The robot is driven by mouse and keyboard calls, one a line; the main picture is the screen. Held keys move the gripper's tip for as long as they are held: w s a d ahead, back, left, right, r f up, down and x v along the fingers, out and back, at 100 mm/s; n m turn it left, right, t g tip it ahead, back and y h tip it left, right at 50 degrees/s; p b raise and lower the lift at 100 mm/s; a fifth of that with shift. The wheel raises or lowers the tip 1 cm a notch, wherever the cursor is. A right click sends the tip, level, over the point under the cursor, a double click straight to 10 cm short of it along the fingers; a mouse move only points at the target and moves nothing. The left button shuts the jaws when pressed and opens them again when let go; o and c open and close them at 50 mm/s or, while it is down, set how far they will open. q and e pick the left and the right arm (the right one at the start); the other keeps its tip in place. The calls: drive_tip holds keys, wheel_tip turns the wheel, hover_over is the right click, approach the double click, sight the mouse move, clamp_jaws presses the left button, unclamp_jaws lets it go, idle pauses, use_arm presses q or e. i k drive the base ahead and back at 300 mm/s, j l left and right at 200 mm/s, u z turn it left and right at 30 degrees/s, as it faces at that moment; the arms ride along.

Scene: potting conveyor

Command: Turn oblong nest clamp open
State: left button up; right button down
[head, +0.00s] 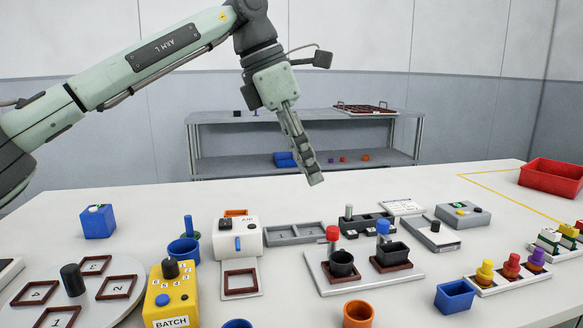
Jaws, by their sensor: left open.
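A grey plate (415,277) on the table carries two brown-framed nests, each with a black pot in it. The left pot (342,262) has a round rim. The right pot (393,255) has a straight-sided, oblong rim and sits in the right nest (378,265). Behind the right pot stands a clamp with a blue knob (383,227); behind the left pot stands one with a red knob (333,233). Whether either clamp is turned open is too small to tell. My left gripper (316,181) is open and empty, in the air above and behind the plate, pointing down.
A grey two-part tray (294,236), a black block row (366,224) and a grey-black fixture (433,235) stand close behind the plate. A white dispenser (239,233) is to the left. An orange cup (359,314) and a blue bin (455,297) are in front.

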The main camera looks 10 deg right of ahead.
sight(383, 225)
drive_tip(key=k+l, duration=0.25)
drive_tip(key=l, duration=0.2)
drive_tip(key=k+l, duration=0.3)
drive_tip(key=l, duration=0.15)
drive_tip(key=k+l, duration=0.25)
drive_tip(key=l, duration=0.2)
drive_tip(key=k+l, duration=0.25)
drive_tip(key=l, duration=0.2)
drive_tip(key=k+l, duration=0.3)
drive_tip(key=l, duration=0.1)
